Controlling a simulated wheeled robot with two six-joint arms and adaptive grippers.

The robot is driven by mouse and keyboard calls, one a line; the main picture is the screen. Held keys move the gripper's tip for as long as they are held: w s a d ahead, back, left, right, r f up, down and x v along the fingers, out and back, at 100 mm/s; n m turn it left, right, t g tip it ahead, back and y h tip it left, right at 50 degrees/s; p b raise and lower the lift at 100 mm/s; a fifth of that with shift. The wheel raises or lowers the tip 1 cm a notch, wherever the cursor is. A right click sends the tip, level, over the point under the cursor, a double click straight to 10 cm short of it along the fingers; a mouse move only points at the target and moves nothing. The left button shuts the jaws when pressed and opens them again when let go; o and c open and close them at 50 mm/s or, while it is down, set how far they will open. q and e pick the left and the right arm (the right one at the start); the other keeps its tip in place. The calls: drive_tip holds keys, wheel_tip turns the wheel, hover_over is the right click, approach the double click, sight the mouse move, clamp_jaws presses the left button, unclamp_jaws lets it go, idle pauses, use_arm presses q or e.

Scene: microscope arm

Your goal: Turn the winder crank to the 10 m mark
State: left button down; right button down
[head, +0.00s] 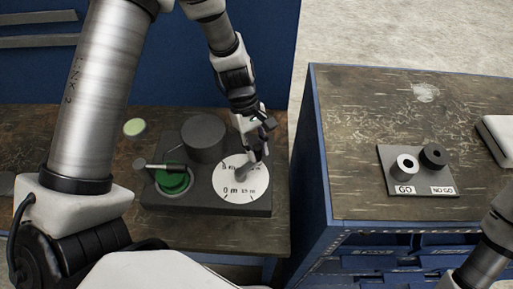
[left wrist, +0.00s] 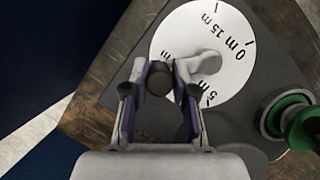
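The winder stands on a dark base plate (head: 150,201) on the left bench. Its white dial (head: 235,196) bears metre marks; in the left wrist view the dial (left wrist: 235,75) shows 0 m, 15 m and 5 m, and another mark is partly covered. The pale crank arm (left wrist: 207,62) runs from the dial's middle to a dark knob (left wrist: 160,75). My left gripper (head: 257,158) reaches down at the dial's upper right. In the left wrist view its fingers (left wrist: 160,80) close on both sides of the knob. The crank points near the partly covered mark. My right gripper is out of view.
On the same plate are a dark cylinder (head: 203,138) and a green round part (head: 173,180) with a bar over it. A pale green disc (head: 134,127) lies behind. The right bench (head: 350,110) carries a GO / NO GO gauge block (head: 408,181). A gap separates the benches.

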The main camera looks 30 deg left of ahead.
use_arm(q)
drive_tip(key=shift+f, duration=0.15)
drive_tip(key=shift+s+d+m+g, duration=0.25)
drive_tip(key=shift+d+m, duration=0.2)
drive_tip(key=shift+m, duration=0.35)
drive_tip(key=c, duration=0.9)
unclamp_jaws()
drive_tip(key=shift+w, duration=0.15)
drive_tip(key=v, duration=1.2)
drive_tip(key=shift+w+d, duration=0.1)
